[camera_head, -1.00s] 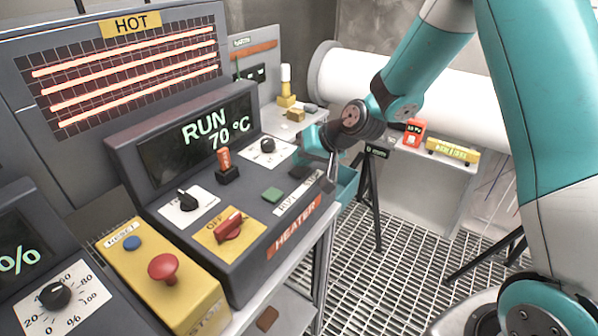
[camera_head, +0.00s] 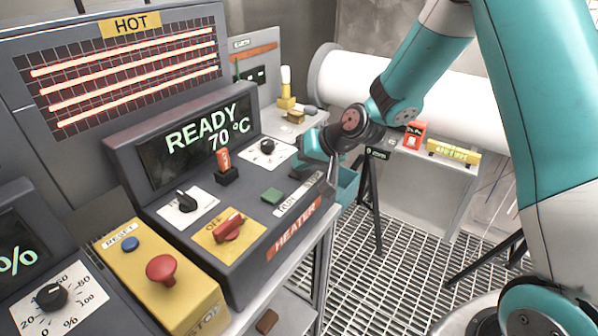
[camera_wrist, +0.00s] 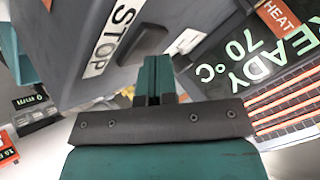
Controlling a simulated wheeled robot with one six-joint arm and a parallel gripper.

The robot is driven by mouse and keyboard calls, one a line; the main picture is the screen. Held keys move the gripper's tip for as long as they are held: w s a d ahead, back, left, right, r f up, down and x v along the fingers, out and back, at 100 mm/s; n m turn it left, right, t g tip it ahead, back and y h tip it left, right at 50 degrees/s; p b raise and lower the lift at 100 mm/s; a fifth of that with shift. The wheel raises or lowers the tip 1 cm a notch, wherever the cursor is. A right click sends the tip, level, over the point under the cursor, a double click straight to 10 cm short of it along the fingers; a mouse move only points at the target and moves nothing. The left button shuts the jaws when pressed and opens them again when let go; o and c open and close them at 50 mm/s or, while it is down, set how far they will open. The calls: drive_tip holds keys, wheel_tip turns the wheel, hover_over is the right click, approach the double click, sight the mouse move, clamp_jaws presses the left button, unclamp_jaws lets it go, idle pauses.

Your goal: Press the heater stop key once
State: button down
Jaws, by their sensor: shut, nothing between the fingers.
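The heater panel (camera_head: 262,215) is a dark sloped console whose display (camera_head: 200,135) reads READY 70 °C. Its dark stop key (camera_head: 303,172) sits at the right end of the panel, partly hidden by my gripper; it also shows as a dark block beside the STOP label in the wrist view (camera_wrist: 140,42). A green key (camera_head: 272,195) lies to its left. My gripper (camera_wrist: 158,62) is shut and empty, its tips close to the stop key. In the head view it hovers just above the key; I cannot tell whether they touch.
The panel also carries a red OFF switch (camera_head: 229,227), black knobs and an orange-capped toggle (camera_head: 225,165). A yellow box with a red stop button (camera_head: 161,268) stands at the front left. Glowing heater bars (camera_head: 125,75) are behind. Grated floor (camera_head: 400,240) lies to the right.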

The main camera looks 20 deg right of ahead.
idle(0.4)
drive_tip(key=shift+r+p, duration=0.55)
drive_tip(key=shift+r, duration=0.25)
drive_tip(key=shift+r, duration=0.15)
wheel_tip(320, 180, up, 5)
drive_tip(key=p, duration=0.3)
drive_tip(key=shift+p, duration=0.3)
drive_tip(key=s+a+r+n+g+b, duration=0.1)
drive_tip(key=s+n+g+b, duration=0.1)
drive_tip(key=s, duration=0.8)
drive_tip(key=s+a+r+n+g+h+b, duration=0.1)
drive_tip(key=s+a+r+n+g+b, duration=0.1)
drive_tip(key=s, duration=0.8)
drive_tip(key=s+a+r+n+g+h+b, duration=0.1)
drive_tip(key=s+a+r+n+g+b, duration=0.1)
drive_tip(key=s, duration=0.9)
drive_tip(key=shift+a+n+g+b, duration=0.15)
drive_tip(key=shift+n+g+b, duration=0.2)
drive_tip(key=shift+n, duration=0.55)
